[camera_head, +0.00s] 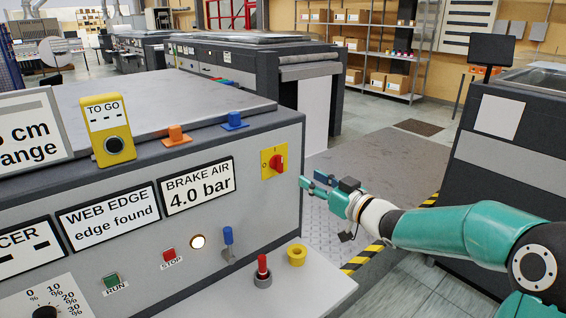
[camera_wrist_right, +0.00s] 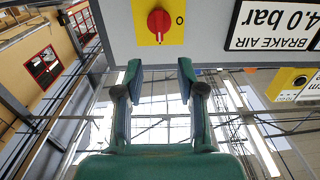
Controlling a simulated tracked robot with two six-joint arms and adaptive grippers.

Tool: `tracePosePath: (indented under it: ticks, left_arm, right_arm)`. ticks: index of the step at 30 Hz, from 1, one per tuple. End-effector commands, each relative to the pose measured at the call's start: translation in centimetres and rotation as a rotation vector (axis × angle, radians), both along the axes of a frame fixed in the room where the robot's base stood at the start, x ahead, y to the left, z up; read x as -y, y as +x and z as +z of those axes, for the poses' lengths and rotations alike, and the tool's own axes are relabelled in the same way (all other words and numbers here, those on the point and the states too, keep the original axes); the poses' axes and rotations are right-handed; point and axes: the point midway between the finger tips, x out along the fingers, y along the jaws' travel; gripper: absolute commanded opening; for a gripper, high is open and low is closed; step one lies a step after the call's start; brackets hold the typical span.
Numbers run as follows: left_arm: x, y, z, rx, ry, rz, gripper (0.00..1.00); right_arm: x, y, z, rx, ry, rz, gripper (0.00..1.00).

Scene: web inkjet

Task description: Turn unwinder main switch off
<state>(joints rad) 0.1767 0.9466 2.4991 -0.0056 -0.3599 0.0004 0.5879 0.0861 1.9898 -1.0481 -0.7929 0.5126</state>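The main switch is a red rotary knob (camera_head: 277,164) on a yellow plate (camera_head: 266,172) at the right end of the grey console front. An O mark shows left of the knob. In the wrist view, turned upside down, the red knob (camera_wrist_right: 160,21) is at the top, its grip looking upright, with the O to its right on the yellow plate (camera_wrist_right: 143,38). My right gripper (camera_head: 312,184) is just right of the switch and slightly lower, apart from it. In the wrist view its two fingers (camera_wrist_right: 160,74) are spread with nothing between them. My left gripper is not in view.
Left of the switch is the BRAKE AIR sign (camera_head: 198,186). Below are a blue lever (camera_head: 228,240), a red STOP button (camera_head: 169,255), a red-topped knob (camera_head: 262,270) and a yellow ring (camera_head: 297,255). A dark machine (camera_head: 520,165) stands right; open floor lies between.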

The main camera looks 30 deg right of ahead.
Motion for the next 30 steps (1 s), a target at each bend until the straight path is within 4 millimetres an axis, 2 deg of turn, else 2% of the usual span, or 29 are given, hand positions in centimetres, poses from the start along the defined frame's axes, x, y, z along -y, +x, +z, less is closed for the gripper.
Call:
tracePosePath:
  ticks: [1, 9, 15, 21, 29, 30]
  left_arm:
    - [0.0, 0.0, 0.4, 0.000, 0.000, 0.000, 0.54]
    - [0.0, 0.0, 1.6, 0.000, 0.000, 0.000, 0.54]
    - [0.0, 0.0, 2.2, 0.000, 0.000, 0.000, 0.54]
    - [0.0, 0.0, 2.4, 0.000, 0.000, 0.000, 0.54]
    - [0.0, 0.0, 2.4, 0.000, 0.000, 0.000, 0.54]
    - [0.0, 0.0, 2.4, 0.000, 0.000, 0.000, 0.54]
  right_arm:
    - [-0.2, 1.2, 0.1, 0.000, 0.001, 0.003, 0.39]
    - [-0.4, 6.8, 0.2, -0.001, 0.001, -0.003, 0.39]
    - [-0.6, 9.8, 0.1, -0.001, 0.000, -0.004, 0.39]
    - [-0.6, 11.1, 0.0, 0.000, 0.000, -0.006, 0.39]
    - [-0.6, 11.2, 0.0, 0.000, 0.000, -0.007, 0.39]
    - [-0.6, 11.1, 0.0, 0.000, 0.000, -0.007, 0.35]
